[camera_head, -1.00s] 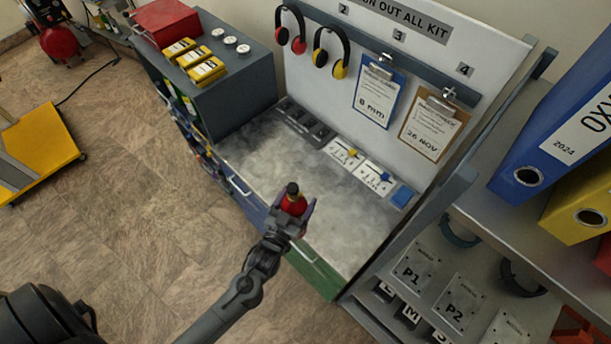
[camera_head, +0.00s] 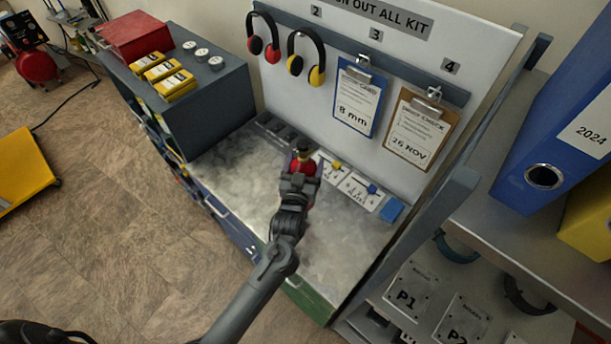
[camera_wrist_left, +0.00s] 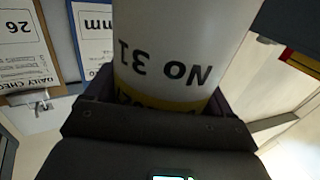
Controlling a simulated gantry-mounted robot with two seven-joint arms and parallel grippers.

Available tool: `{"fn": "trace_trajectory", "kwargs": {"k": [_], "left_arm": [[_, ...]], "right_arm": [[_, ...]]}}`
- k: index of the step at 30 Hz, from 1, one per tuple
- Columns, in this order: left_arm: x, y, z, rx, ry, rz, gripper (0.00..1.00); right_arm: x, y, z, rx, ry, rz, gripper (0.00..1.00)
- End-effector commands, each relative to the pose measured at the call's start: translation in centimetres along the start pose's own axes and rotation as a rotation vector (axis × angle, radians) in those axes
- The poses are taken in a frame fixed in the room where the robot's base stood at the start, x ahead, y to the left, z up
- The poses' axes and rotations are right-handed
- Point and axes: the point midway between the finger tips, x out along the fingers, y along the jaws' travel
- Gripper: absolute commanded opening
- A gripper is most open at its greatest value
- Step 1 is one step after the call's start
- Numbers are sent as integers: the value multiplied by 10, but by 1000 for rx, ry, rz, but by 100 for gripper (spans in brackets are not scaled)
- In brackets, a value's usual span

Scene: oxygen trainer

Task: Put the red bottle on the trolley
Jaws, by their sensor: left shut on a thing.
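The red bottle (camera_head: 306,164) with a dark cap is held upright or nearly so by my left gripper (camera_head: 302,174), above the grey bench top in the head view. In the left wrist view, the held bottle (camera_wrist_left: 175,40) fills the top middle and shows a pale label reading "No 31" upside down and a yellow band. My left gripper (camera_wrist_left: 160,100) is shut around it there. A yellow flat platform, which looks like the trolley (camera_head: 22,172), stands on the floor at the far left. My right gripper is not in view.
The bench (camera_head: 235,165) has a back board with ear defenders (camera_head: 305,55) and clipboards (camera_head: 357,100). Shelving with binders (camera_head: 560,150) is at the right. The floor between bench and trolley is clear.

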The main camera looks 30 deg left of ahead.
Motion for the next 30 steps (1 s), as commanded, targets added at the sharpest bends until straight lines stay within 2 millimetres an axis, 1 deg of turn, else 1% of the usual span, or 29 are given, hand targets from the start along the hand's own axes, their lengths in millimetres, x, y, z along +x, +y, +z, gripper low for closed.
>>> {"fn": "trace_trajectory", "kwargs": {"k": [1,6,12,15,19,24,30], "left_arm": [[5,-9,7,3,12,-1,0],[17,-37,26,1,12,-1,0],[29,-62,41,2,11,0,0],[32,-70,45,0,12,1,0],[35,-76,47,0,12,1,0],[36,-78,49,-1,11,1,0],[35,-78,64,-1,10,1,0]], "right_arm": [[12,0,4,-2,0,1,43],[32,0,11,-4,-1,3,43],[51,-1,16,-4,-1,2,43],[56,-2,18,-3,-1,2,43],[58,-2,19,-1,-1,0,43],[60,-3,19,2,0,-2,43],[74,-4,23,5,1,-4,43]]}}
